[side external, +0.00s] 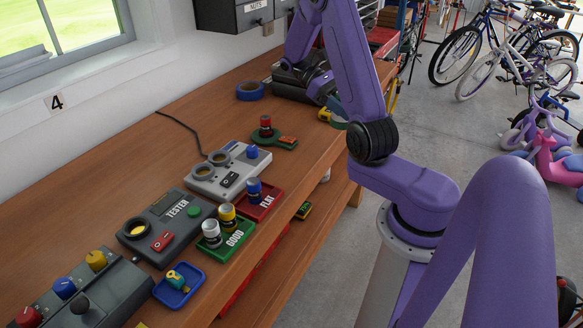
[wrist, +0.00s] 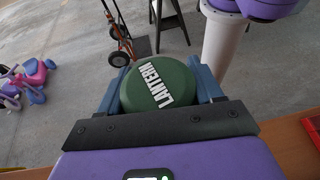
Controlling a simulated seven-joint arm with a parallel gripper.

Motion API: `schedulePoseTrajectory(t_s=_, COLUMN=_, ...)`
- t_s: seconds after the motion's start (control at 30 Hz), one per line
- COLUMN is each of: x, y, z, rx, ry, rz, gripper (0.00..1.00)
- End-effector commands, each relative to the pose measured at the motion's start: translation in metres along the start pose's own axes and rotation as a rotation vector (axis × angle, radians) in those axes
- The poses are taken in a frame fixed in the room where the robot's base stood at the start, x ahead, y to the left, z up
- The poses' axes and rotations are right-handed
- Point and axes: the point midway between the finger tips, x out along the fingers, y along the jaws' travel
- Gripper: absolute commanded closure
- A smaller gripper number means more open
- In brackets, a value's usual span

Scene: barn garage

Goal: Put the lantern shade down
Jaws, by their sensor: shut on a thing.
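The lantern shade (wrist: 145,90) is a dark green round piece with white LANTERN lettering on its face. In the wrist view my gripper (wrist: 160,80) is shut on it, with one blue finger on each side. In the side external view my gripper end is by the bench's right edge, near its far end, mostly hidden by my arm. I cannot clearly tell the shade from the fingers there, or how high it is held.
The wooden bench (side external: 150,145) holds a grey tester (side external: 165,226), a green GOOD tray (side external: 246,243), a red FLAT tray (side external: 270,208), a small blue tray (side external: 192,295) and blue tape (side external: 250,91). Bare wood lies along the bench's wall side.

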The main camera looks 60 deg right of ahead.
Motion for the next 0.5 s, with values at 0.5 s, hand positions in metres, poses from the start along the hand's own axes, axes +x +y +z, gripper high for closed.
schedulePoseTrajectory(t_s=0.5, x=0.068, y=-0.06, z=0.031, rx=0.307, ry=0.002, rz=-0.742, gripper=0.68)
